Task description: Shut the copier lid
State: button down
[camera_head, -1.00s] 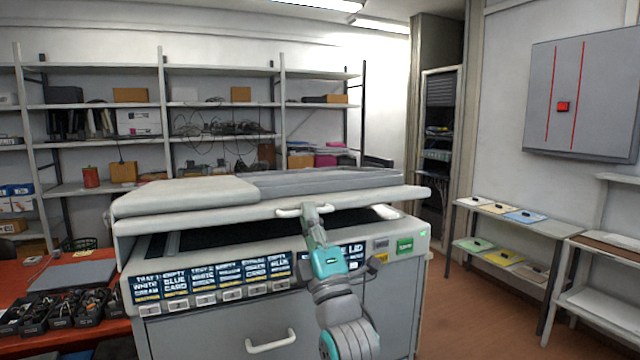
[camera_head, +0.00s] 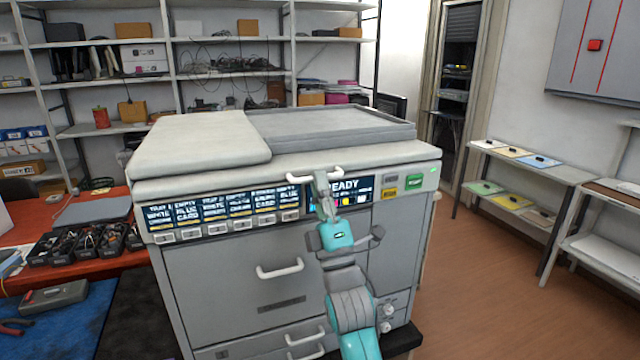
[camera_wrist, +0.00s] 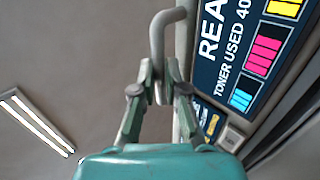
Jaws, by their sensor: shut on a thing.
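The grey copier (camera_head: 232,277) stands in the middle of the head view. Its lid (camera_head: 292,157) lies down on the body, with no dark gap showing along the front. A white bar handle (camera_head: 297,179) is on the lid's front edge. My gripper (camera_head: 321,177) is shut on this lid handle, in front of the copier. In the wrist view the fingers (camera_wrist: 162,92) close around the curved handle (camera_wrist: 157,42). Beside it, part of the display (camera_wrist: 250,50) shows "TONER USED" and coloured bars. The head view's display (camera_head: 347,190) reads "READY".
A red table (camera_head: 25,268) with black bins of small parts (camera_head: 75,243) is at the left. Shelves (camera_head: 225,73) stand behind the copier. A side shelf with coloured trays (camera_head: 510,200) is at the right. The brown floor between copier and side shelf is clear.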

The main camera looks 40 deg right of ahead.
jog(key=c, duration=1.5)
grip_release()
jog(key=shift+w+f, duration=0.35)
jog(key=shift+f, duration=0.25)
jog(key=v, duration=0.8)
jog(key=shift+s+r, duration=0.2)
jog(key=shift+r, duration=0.05)
jog(key=shift+f, duration=0.1)
